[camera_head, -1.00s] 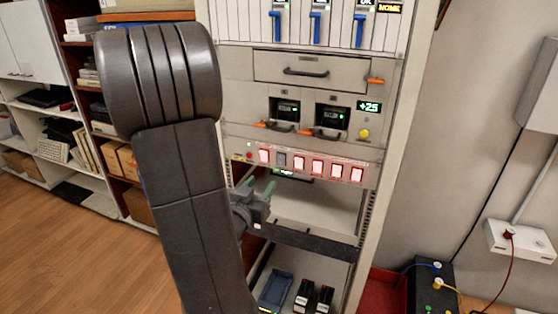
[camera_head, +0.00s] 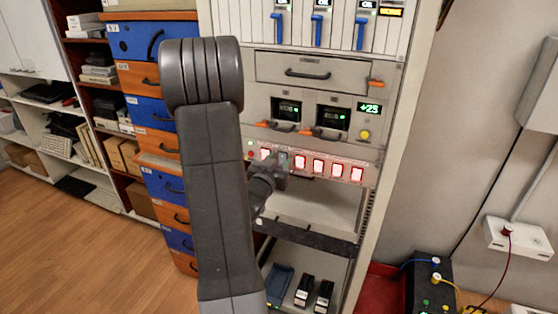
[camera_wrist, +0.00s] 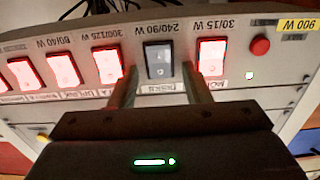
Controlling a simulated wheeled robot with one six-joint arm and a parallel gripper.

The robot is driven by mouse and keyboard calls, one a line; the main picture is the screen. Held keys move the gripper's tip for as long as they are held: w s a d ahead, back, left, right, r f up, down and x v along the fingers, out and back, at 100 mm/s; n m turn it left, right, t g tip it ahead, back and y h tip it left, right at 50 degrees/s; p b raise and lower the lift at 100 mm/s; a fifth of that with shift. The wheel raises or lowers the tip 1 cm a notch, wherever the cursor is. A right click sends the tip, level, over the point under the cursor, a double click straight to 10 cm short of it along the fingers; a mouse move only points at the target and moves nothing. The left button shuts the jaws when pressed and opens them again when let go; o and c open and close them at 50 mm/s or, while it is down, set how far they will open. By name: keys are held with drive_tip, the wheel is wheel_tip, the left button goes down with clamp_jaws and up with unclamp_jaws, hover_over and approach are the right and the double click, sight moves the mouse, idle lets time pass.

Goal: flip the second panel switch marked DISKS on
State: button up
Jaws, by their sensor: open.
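The switch marked DISKS (camera_wrist: 159,59) is the dark, unlit rocker in a row of red-lit ones. In the wrist view, which shows the panel upside down, its label reads DISKS beside it. In the head view the dark switch (camera_head: 283,158) is second from the left, partly covered by my gripper. My gripper (camera_wrist: 160,80) is open and empty, its two fingers pointing at the panel on either side of the dark switch. In the head view my gripper (camera_head: 277,168) is at the switch row. Contact with the switch cannot be told.
Lit red switches flank the dark one, close to my fingers (camera_wrist: 211,57). A round red button (camera_wrist: 260,45) sits beyond them. Above the row are two display modules and a drawer (camera_head: 300,70); below is an open shelf (camera_head: 315,207) with a dark bar. Blue and orange drawers (camera_head: 155,80) stand left.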

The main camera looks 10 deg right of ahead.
clamp_jaws()
drive_tip(key=shift+f+b, duration=0.3)
drive_tip(key=shift+b, duration=0.5)
drive_tip(key=shift+f+t+h+b, duration=0.1)
drive_tip(key=shift+t+h+b, duration=0.2)
drive_tip(key=shift+b, duration=0.85)
drive_tip(key=t+h+b, duration=0.1)
drive_tip(key=b, duration=0.5)
drive_tip(key=shift+a+f, duration=0.1)
drive_tip(key=shift+f, duration=0.05)
drive_tip(key=shift+t+b, duration=0.4)
drive_tip(key=shift+b, duration=0.2)
drive_tip(key=shift+r, duration=0.2)
